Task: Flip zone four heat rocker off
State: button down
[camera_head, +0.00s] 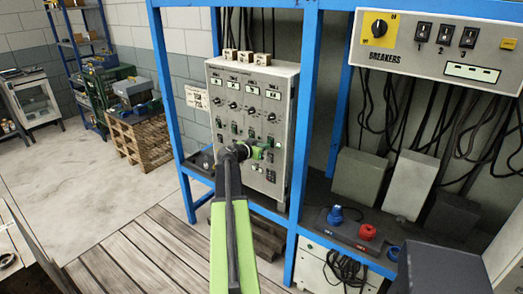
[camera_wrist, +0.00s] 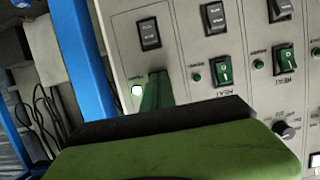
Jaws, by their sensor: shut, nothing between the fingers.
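The grey zone panel (camera_head: 225,90) stands inside the blue frame, with columns of displays, knobs and rockers. My gripper (camera_head: 258,152) is shut and empty at the lower right part of its face. In the wrist view the panel appears upside down, and the closed green fingertips (camera_wrist: 157,90) cover the heat rocker place of the leftmost column. A lit lamp (camera_wrist: 136,90) shows just beside them. The zone four heat rocker is hidden, so its position and any contact cannot be told. Neighbouring green heat rockers (camera_wrist: 222,70) and (camera_wrist: 284,60) are visible; a black rocker (camera_wrist: 149,34) shares the leftmost column.
A breakers box (camera_head: 435,45) hangs at the upper right, with loose black cables below. Blue and red plugs (camera_head: 367,232) sit on the lower shelf. A blue upright (camera_wrist: 82,60) stands close beside the panel. The floor at left is open before a loaded pallet (camera_head: 140,138).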

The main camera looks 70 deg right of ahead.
jog(key=shift+d+r+p, duration=0.3)
jog(key=shift+r+p, duration=0.4)
jog(key=shift+r, duration=0.05)
jog(key=shift+s, duration=0.1)
dwell(0.3)
jog(key=p+v, duration=0.4)
jog(key=v, duration=1)
jog(key=shift+a, duration=0.15)
